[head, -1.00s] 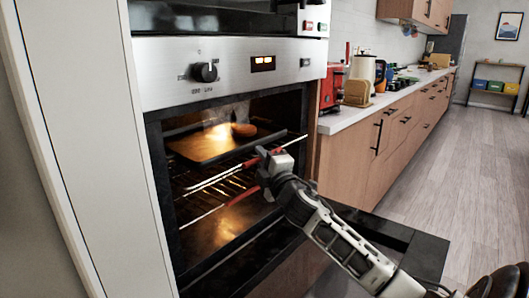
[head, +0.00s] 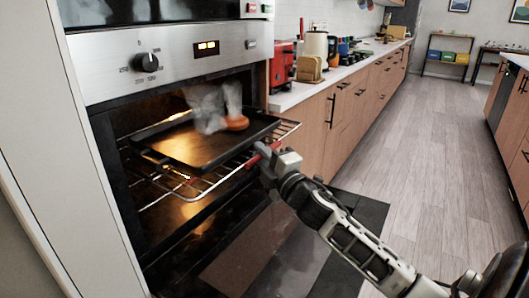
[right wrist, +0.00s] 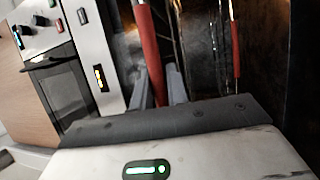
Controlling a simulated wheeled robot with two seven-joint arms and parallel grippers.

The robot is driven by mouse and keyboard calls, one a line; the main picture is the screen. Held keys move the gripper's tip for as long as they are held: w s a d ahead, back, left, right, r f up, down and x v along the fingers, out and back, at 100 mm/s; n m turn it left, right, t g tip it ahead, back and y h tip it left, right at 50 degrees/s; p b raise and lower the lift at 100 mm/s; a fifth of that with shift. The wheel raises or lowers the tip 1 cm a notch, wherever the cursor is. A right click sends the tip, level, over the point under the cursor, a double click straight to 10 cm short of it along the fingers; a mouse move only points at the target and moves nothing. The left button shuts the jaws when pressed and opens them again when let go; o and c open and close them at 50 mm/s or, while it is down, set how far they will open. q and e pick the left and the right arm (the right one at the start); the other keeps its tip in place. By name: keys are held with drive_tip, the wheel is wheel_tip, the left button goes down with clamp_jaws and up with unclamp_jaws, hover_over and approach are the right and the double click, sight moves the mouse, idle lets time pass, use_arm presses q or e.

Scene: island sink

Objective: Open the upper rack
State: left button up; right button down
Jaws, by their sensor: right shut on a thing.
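The upper rack (head: 212,180) is a wire rack in the lit oven, now sticking out past the oven's front frame. A dark baking tray (head: 190,146) lies on it, with a round orange-brown item (head: 236,123) and grey smoke or steam above. My right gripper (head: 260,157) is shut on the rack's red front bar near its right end. In the right wrist view the red bar (right wrist: 147,45) runs between the fingers (right wrist: 160,88). A second red bar (right wrist: 235,40) shows apart from the fingers, on the right. My left gripper is not in view.
The oven door (head: 362,213) is lowered in front of the oven, beneath the rack and my right arm. A control panel with a knob (head: 146,62) is above the opening. The counter (head: 295,94) runs along the right. The wooden floor (head: 430,150) is clear.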

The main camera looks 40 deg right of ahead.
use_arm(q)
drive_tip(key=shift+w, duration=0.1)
use_arm(e)
drive_tip(key=shift+r, duration=0.25)
drive_tip(key=c, duration=1.5)
unclamp_jaws()
drive_tip(key=shift+c, duration=0.2)
drive_tip(key=shift+o, duration=0.5)
drive_tip(key=shift+f, duration=0.1)
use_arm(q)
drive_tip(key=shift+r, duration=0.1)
use_arm(e)
drive_tip(key=shift+s, duration=0.1)
drive_tip(key=shift+s+f, duration=0.2)
drive_tip(key=shift+s, duration=0.05)
use_arm(q)
drive_tip(key=shift+b, duration=0.45)
use_arm(e)
drive_tip(key=s+a+f, duration=0.1)
drive_tip(key=s+f, duration=0.1)
drive_tip(key=s, duration=1.3)
drive_tip(key=shift+f, duration=0.2)
drive_tip(key=shift+a+f, duration=0.1)
